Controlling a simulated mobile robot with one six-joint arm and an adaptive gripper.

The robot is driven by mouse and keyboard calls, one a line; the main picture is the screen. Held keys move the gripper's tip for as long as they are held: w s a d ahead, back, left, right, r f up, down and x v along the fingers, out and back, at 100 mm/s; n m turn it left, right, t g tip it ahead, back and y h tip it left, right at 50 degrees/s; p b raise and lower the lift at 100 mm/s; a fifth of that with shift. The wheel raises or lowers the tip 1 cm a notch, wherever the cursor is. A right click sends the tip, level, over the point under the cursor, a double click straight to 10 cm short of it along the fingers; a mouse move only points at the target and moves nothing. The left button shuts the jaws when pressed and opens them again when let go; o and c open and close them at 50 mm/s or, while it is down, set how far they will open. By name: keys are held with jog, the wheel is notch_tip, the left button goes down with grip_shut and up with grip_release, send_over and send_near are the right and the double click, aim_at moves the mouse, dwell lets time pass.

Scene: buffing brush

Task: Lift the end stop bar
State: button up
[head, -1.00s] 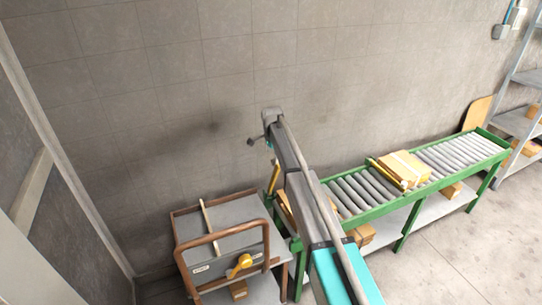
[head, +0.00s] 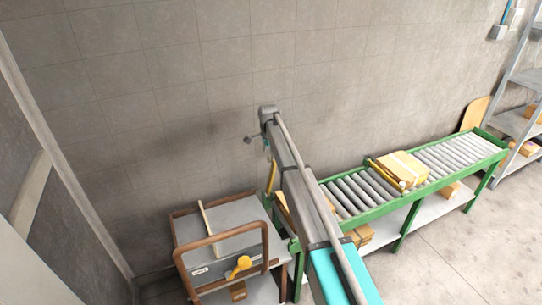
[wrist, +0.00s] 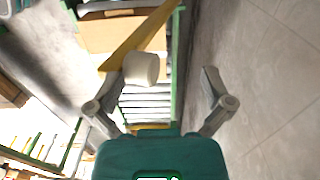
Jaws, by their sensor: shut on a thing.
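The end stop bar is a yellow bar (head: 271,177) standing up at the left end of the green roller conveyor in the head view; my arm partly hides it. In the wrist view the yellow bar (wrist: 143,36) runs diagonally and has a white cylindrical grip (wrist: 141,69). In the head view my gripper is mostly hidden behind my arm, just above the bar.
The green roller conveyor (head: 375,207) carries a cardboard box (head: 401,168) and a second yellow bar near it. The wall is close behind. Floor at right is clear.

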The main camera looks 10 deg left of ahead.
jog(key=shift+w+a+r+p, duration=0.85)
jog(key=shift+w+a, duration=0.4)
jog(key=shift+w, duration=0.65)
jog(key=shift+w+a+r+p, duration=0.6)
jog(key=shift+w+a+p, duration=0.55)
jog(key=shift+w, duration=0.8)
jog(key=shift+w+a+r+p, duration=0.75)
jog(key=shift+w+a, duration=0.65)
jog(key=shift+w, duration=0.5)
jog(key=shift+c, duration=0.3)
